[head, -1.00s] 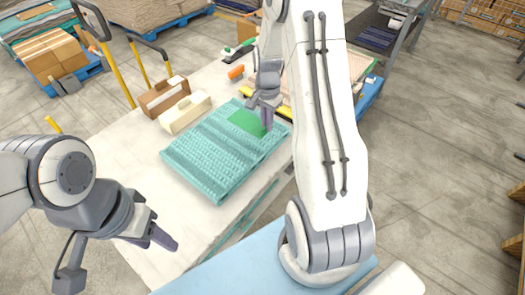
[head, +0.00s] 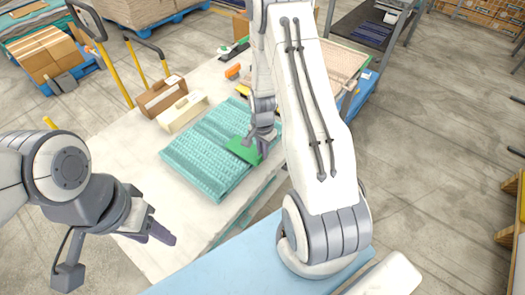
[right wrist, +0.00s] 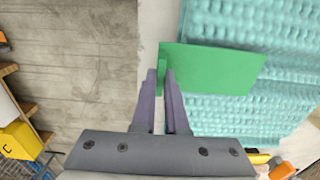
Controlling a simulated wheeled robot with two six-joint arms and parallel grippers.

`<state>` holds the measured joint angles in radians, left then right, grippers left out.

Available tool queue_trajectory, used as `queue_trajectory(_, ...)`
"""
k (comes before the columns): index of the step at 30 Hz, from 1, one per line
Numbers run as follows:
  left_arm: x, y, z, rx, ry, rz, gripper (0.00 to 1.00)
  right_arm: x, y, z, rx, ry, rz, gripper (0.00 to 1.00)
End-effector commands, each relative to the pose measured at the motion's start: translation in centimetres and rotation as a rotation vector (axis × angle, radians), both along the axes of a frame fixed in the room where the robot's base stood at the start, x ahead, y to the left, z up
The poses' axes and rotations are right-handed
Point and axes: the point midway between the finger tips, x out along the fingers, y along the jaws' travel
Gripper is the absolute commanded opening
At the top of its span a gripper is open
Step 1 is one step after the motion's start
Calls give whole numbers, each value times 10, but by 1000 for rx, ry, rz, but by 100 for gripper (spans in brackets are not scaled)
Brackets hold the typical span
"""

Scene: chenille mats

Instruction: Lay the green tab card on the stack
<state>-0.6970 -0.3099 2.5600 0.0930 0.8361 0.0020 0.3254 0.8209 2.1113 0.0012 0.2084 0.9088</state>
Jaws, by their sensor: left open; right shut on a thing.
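The green tab card (head: 242,151) is a flat green rectangle over the near right part of the stack of teal chenille mats (head: 195,158). My right gripper (head: 261,153) is shut on one edge of it. In the right wrist view, the fingers (right wrist: 163,78) pinch the left end of the card (right wrist: 215,70), and the rest reaches over the ribbed teal stack (right wrist: 225,20). I cannot tell whether the card touches the stack. My left gripper (head: 160,236) is open and empty, left of the stack and apart from it.
The stack lies on a pale worktable (head: 120,165). A brown box (head: 163,96) and a cream box (head: 183,113) stand behind it, with an orange item (head: 233,71) farther back. The table's left part is clear. A light blue surface (head: 235,262) lies in front.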

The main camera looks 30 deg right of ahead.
Motion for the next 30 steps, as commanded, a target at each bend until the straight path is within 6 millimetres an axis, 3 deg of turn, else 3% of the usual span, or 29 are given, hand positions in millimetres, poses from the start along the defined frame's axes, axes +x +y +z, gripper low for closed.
queue_trajectory(4,0,0,-4,0,0,0,50,0,0,-4,0,0,0,0)
queue_trajectory(5,0,0,-2,0,0,0,50,0,0,-3,0,0,0,22)
queue_trajectory(6,0,0,-2,0,0,0,50,0,0,-2,0,0,0,38)
queue_trajectory(7,0,0,-2,0,0,0,50,0,0,-2,0,0,0,41)
queue_trajectory(20,0,0,-2,0,0,0,50,1,0,6,-1,-3,0,41)
queue_trajectory(30,0,0,-16,0,0,-1,50,2,-1,67,-2,-7,0,41)
